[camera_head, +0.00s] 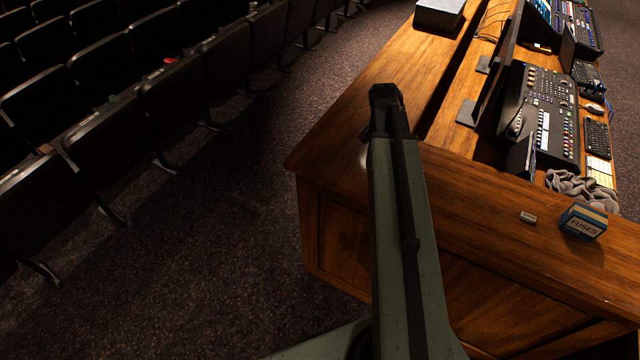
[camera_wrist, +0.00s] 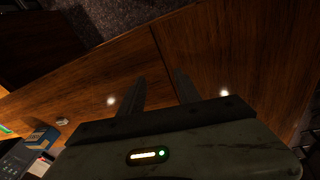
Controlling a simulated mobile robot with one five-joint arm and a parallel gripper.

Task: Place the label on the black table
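A small whitish piece with dark marking, possibly the label (camera_head: 527,217), lies on the brown wooden desk (camera_head: 460,195), just left of a blue box. It also shows in the wrist view (camera_wrist: 62,121) at the left. My gripper (camera_wrist: 160,76) is open, its two fingers apart with only bare wood seen between them. It is over the desk top, well to one side of the small piece. I cannot make out a black table for certain in either view.
The blue box marked FUSES (camera_head: 583,221) stands beside the small piece, with a grey cloth (camera_head: 582,188) behind it. A mixing console (camera_head: 545,115) and keyboards fill the desk's right side. Rows of dark seats (camera_head: 180,95) stand left, across open carpet (camera_head: 200,260).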

